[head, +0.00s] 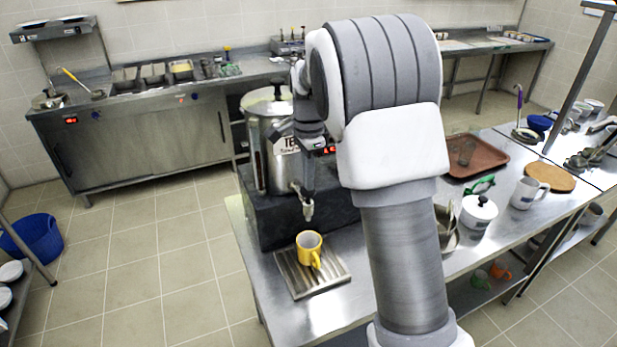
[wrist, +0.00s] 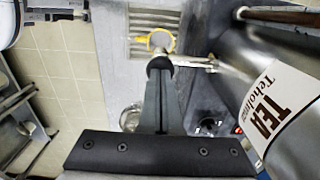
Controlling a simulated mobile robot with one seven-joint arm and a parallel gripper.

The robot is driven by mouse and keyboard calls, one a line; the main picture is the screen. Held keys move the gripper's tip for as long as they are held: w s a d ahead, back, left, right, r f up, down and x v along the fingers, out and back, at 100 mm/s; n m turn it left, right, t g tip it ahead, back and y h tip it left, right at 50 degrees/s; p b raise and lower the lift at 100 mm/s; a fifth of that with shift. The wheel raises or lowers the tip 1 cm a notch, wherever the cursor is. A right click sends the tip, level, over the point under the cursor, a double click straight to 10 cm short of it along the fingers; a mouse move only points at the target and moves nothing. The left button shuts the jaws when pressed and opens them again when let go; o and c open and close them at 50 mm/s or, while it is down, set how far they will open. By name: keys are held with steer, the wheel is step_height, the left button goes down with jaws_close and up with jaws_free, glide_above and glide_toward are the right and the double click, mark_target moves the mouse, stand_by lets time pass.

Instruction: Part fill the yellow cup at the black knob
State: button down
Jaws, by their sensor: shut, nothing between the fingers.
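The yellow cup (head: 316,258) stands upright on a ribbed drip tray (head: 290,286) below the tap (head: 308,208) of a steel tea urn (head: 256,140). In the wrist view the yellow cup (wrist: 152,30) shows partly behind the tap (wrist: 196,63), whose spout end lies over it. My gripper (head: 307,188) is shut and points down at the top of the tap. Its fingertips (wrist: 160,68) meet a dark rounded part there, perhaps the black knob; I cannot tell them apart. The cup's fill level and any flow are too small to tell.
The urn stands on a dark block (head: 290,222) on the steel table. To the right are a white lidded pot (head: 478,212), a white mug (head: 527,193), a brown tray (head: 474,158) and a round board (head: 550,177). Floor is open left of the table.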

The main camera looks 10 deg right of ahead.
steer(key=shift+s+f, duration=0.1)
steer(key=shift+f, duration=0.8)
steer(key=shift+s+f, duration=0.15)
stand_by(1.1)
step_height(320, 180, up, 15)
steer(key=p, duration=0.2)
steer(key=shift+w+f, duration=0.15)
steer(key=shift+w, duration=0.05)
stand_by(0.4)
